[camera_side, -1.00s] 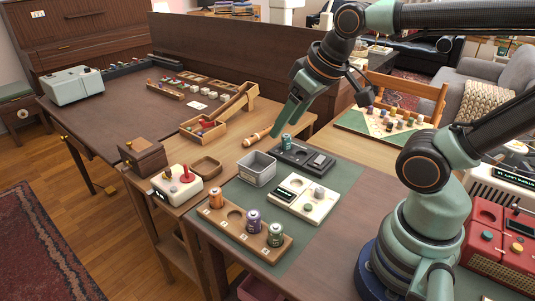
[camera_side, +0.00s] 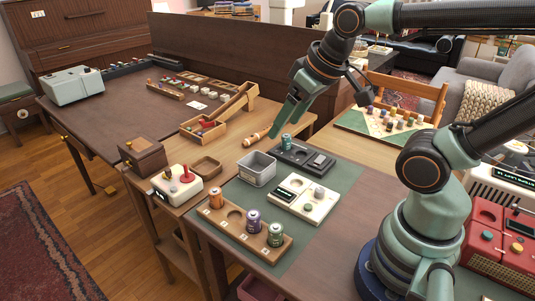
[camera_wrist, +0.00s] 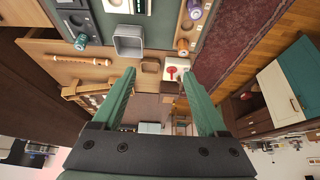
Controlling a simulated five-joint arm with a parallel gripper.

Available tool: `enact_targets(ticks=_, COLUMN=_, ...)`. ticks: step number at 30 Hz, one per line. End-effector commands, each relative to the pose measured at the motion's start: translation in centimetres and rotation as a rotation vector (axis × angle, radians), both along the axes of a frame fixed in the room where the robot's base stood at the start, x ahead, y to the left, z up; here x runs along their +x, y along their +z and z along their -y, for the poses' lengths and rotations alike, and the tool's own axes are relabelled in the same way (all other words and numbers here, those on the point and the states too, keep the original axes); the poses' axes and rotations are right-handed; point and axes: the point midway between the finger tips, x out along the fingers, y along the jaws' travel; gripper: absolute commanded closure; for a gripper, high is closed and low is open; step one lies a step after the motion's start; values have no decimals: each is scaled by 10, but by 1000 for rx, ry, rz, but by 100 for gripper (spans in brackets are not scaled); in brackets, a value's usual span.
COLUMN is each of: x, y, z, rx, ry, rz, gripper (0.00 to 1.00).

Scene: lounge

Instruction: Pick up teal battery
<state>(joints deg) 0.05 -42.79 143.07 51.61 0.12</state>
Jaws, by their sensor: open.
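The teal battery (camera_side: 286,142) stands upright at the left end of a dark grey tray (camera_side: 296,158) with round wells. In the wrist view the teal battery (camera_wrist: 81,41) is at the upper left, outside the space between my fingers. My gripper (camera_side: 275,133) is above the table, with its fingertips close to the battery in the side view; the height between them is hard to judge. The wrist view shows my gripper (camera_wrist: 158,75) with its two green fingers wide apart and nothing between them.
A grey open bin (camera_side: 257,168) stands just in front of the dark tray. A white device (camera_side: 300,199) and a wooden rack (camera_side: 240,233) with orange, purple and green batteries are nearer. A wooden flute-like stick (camera_side: 256,137) lies left of the battery. A joystick box (camera_side: 176,185) stands further left.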

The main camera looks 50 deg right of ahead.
Motion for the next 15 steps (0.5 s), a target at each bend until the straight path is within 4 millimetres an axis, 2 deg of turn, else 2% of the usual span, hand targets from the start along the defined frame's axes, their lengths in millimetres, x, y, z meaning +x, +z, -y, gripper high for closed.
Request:
enact_targets(ticks=4, x=11, y=5, z=8, rx=18, ry=-61, rz=-27, gripper=24)
enact_targets(ticks=7, x=27, y=11, z=21, rx=44, ry=-152, rz=-63, gripper=24)
enact_targets(ticks=15, x=82, y=14, z=72, rx=132, ry=-464, rz=-175, gripper=24)
